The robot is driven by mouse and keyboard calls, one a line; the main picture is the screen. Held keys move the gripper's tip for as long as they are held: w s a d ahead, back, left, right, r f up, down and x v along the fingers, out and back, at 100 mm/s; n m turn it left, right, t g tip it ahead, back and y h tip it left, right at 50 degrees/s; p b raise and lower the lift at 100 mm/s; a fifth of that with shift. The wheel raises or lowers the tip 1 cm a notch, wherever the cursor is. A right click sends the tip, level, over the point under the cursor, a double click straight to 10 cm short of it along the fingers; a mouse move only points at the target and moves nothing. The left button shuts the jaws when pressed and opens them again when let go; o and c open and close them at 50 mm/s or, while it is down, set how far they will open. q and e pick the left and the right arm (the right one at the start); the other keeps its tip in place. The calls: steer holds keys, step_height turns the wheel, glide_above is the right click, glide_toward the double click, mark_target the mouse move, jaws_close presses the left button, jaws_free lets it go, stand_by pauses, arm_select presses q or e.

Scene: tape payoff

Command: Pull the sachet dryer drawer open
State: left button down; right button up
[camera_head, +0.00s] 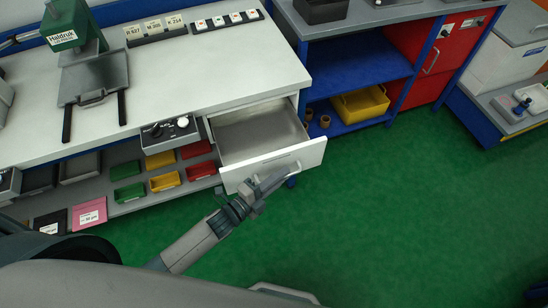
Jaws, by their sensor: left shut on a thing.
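The drawer (250,133) is under the right end of the white worktop and stands open. Its white front sticks out over the floor, and its grey inside looks empty. My left gripper (272,183) is at the drawer front, shut on the bar handle (290,171). The fingers partly hide the handle. My right gripper is not in view.
A control box with a knob (171,132) sits just left of the drawer. Red, yellow and green bins (163,182) stand on the shelf below. A blue shelf unit with a yellow crate (360,104) is to the right. The green floor (400,220) is clear.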

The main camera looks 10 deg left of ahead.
arm_select(q)
steer(key=shift+s+d, duration=0.4)
steer(key=shift+s, duration=0.25)
steer(key=c, duration=1.8)
jaws_free()
steer(key=shift+c, duration=0.2)
